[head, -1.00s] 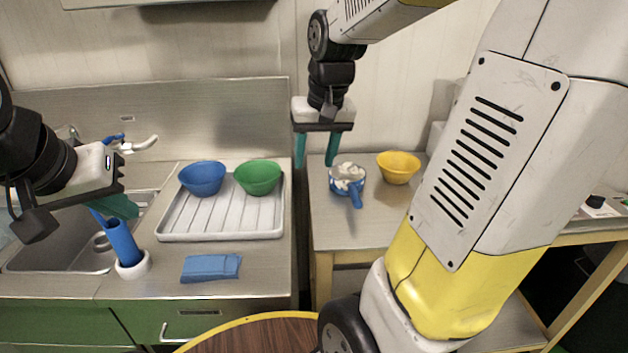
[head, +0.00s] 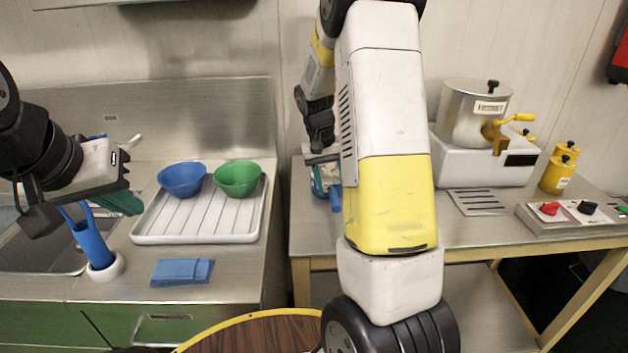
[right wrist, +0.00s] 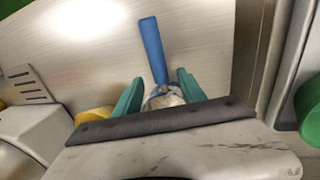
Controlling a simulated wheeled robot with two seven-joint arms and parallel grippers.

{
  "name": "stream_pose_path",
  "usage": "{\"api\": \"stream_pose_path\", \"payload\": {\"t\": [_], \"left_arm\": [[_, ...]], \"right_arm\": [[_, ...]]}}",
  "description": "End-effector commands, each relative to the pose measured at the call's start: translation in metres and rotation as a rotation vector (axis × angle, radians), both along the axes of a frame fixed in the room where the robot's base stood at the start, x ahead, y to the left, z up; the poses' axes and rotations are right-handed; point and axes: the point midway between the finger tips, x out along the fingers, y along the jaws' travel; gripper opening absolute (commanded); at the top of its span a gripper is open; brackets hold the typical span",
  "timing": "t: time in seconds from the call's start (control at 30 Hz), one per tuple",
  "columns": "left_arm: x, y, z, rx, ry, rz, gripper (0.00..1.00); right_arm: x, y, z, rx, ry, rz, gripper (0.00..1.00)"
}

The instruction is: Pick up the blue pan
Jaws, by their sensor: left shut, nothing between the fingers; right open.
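The blue pan (head: 335,200) sits on the metal table right of the sink counter, mostly hidden behind my right arm and gripper in the head view. In the right wrist view its blue handle (right wrist: 153,50) points away from the gripper, and pale contents show in the bowl of the pan. My right gripper (right wrist: 160,92) is open, with its teal fingers on either side of the pan; whether they touch it I cannot tell. My left gripper (head: 122,202) is shut and empty near the blue tools in the white holder.
A white drain tray (head: 200,237) holds a blue bowl (head: 182,180) and a green bowl (head: 238,178). A folded blue cloth (head: 182,272) lies in front. A steel kettle machine (head: 475,115) and button box (head: 570,212) stand right.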

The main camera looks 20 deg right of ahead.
Motion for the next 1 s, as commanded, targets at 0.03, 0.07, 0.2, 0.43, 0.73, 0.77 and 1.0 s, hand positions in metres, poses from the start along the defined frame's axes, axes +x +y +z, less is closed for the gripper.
{"api": "stream_pose_path", "payload": {"t": [0.03, 0.07, 0.2, 0.43, 0.73, 0.77, 1.0], "left_arm": [[0.000, 0.000, 0.000, 0.000, 0.000, 0.000, 0.00], [0.000, 0.000, 0.000, 0.000, 0.000, 0.000, 0.00], [0.000, 0.000, 0.000, 0.000, 0.000, 0.000, 0.00], [0.000, 0.000, 0.000, 0.000, 0.000, 0.000, 0.00], [0.000, 0.000, 0.000, 0.000, 0.000, 0.000, 0.00], [0.000, 0.000, 0.000, 0.000, 0.000, 0.000, 0.00], [0.000, 0.000, 0.000, 0.000, 0.000, 0.000, 0.00]], "right_arm": [[-0.001, -0.001, -0.009, 0.000, 0.004, 0.000, 0.48], [-0.001, -0.001, -0.014, 0.000, 0.005, 0.000, 0.48], [-0.001, -0.004, -0.029, 0.000, 0.002, 0.000, 0.48], [-0.001, -0.005, -0.033, 0.000, 0.000, 0.000, 0.48], [-0.001, -0.005, -0.033, 0.000, 0.000, 0.000, 0.01], [-0.001, -0.005, -0.033, 0.000, 0.000, 0.000, 0.00], [-0.001, -0.005, -0.032, 0.001, -0.002, 0.000, 0.00]]}}
